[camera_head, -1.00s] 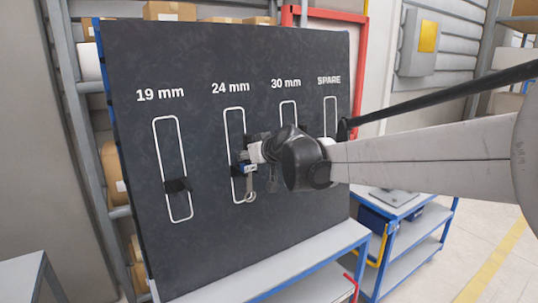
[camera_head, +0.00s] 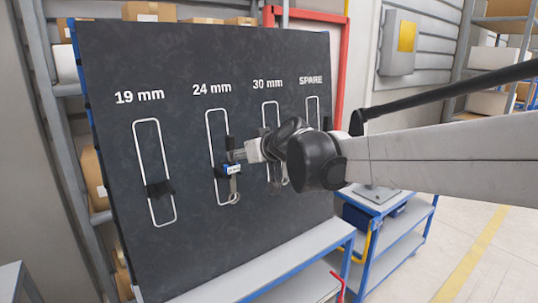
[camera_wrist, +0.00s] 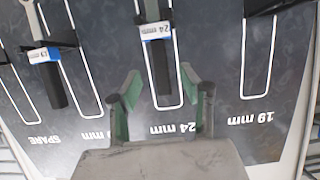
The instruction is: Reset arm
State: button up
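The dark tool board (camera_head: 110,80) has white outlines marked 19 mm, 24 mm, 30 mm and SPARE. A wrench with a blue-and-white tag (camera_head: 231,169) hangs at the 24 mm outline, ring end down. In the wrist view its tag (camera_wrist: 156,31) reads 24 and the picture is upside down. Another tagged wrench (camera_wrist: 44,55) hangs at the 30 mm outline; my arm mostly hides it in the head view. My gripper (camera_wrist: 160,72) is open and empty, its green-padded fingers on either side of the 24 mm wrench's dark end in the picture. The exact gap to the board is unclear.
The 19 mm outline holds only a black holder (camera_head: 160,188). A grey shelf (camera_head: 290,262) lies below the board. A blue-framed cart (camera_head: 400,240) stands to the right. Shelving with boxes (camera_head: 92,180) is behind the board. The floor at right is clear.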

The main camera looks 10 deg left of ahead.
jog(key=s+d+f+m+h+b, duration=0.1)
jog(key=s+d+f+h, duration=0.1)
jog(key=s+d, duration=0.45)
jog(key=s+d+f+m+h, duration=0.1)
jog(key=s+d+m, duration=0.15)
jog(key=d, duration=0.65)
jog(key=s+d+f+m+h+b, duration=0.1)
jog(key=s+d+f+h, duration=0.1)
jog(key=s+d, duration=0.45)
jog(key=s+d+f+m+g+h, duration=0.1)
jog(key=s+d+f+m+h, duration=0.1)
jog(key=s+d+f, duration=0.5)
jog(key=s+d+f+m+h+b, duration=0.1)
jog(key=s+d+f+m+h, duration=0.2)
jog(key=s+d+f, duration=0.4)
jog(key=s+d, duration=0.1)
jog(key=d, duration=0.6)
jog(key=shift+s+g, duration=0.4)
jog(key=shift+o, duration=0.3)
jog(key=shift+a, duration=0.1)
